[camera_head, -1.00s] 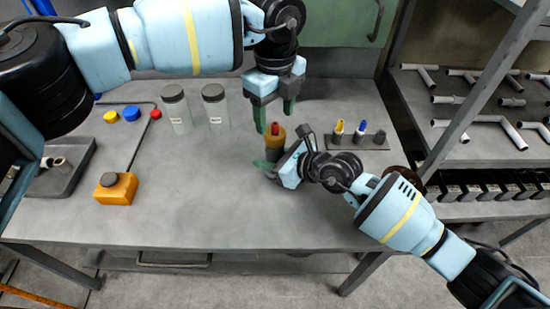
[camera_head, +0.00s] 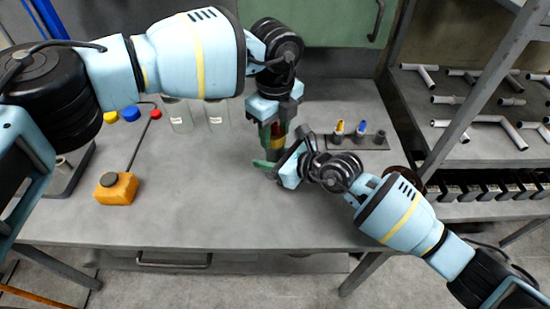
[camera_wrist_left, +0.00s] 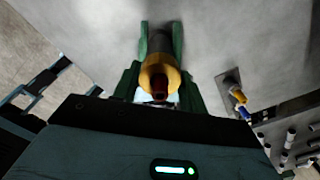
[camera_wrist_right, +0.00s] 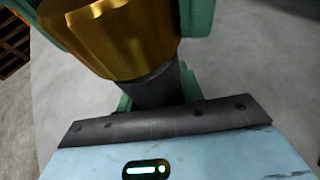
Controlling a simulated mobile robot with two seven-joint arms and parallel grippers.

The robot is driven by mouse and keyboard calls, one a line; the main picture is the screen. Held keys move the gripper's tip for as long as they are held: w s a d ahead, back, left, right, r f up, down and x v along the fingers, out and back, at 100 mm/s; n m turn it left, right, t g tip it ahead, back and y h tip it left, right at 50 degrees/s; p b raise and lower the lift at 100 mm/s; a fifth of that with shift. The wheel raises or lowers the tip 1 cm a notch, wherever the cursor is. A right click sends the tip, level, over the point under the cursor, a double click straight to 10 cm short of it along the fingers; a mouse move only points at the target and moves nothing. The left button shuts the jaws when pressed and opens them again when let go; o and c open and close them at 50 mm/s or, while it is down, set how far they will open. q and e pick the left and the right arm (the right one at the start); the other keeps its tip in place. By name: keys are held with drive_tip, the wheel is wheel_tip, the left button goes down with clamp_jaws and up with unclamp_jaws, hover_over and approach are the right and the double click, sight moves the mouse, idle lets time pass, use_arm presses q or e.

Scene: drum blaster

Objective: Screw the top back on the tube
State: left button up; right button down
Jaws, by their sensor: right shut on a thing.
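A dark grey tube (camera_wrist_right: 152,88) stands upright, with a gold ribbed top (camera_wrist_right: 115,35) at its upper end. My right gripper (camera_head: 268,167) is shut on the dark tube below the gold top. My left gripper (camera_head: 275,138) points down from above, with its green fingers on either side of the gold top. The fingers look open around it; contact cannot be made out. In the left wrist view the gold top (camera_wrist_left: 160,74) sits between the fingers, with a red tip (camera_wrist_left: 159,88) in its middle. The fingers partly hide the top in the head view.
A rack (camera_head: 350,142) with yellow, blue and dark pieces stands just right. Two clear jars (camera_head: 179,117) stand at the back, partly behind my left arm. The front of the table (camera_head: 200,215) is clear.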

use_arm(q)
drive_tip(key=c, duration=0.3)
drive_tip(key=m, duration=0.6)
drive_tip(key=shift+m, duration=0.3)
drive_tip(key=o, duration=1.1)
drive_tip(key=shift+c, duration=0.2)
drive_tip(key=shift+r, duration=2.25)
drive_tip(key=shift+c, duration=0.4)
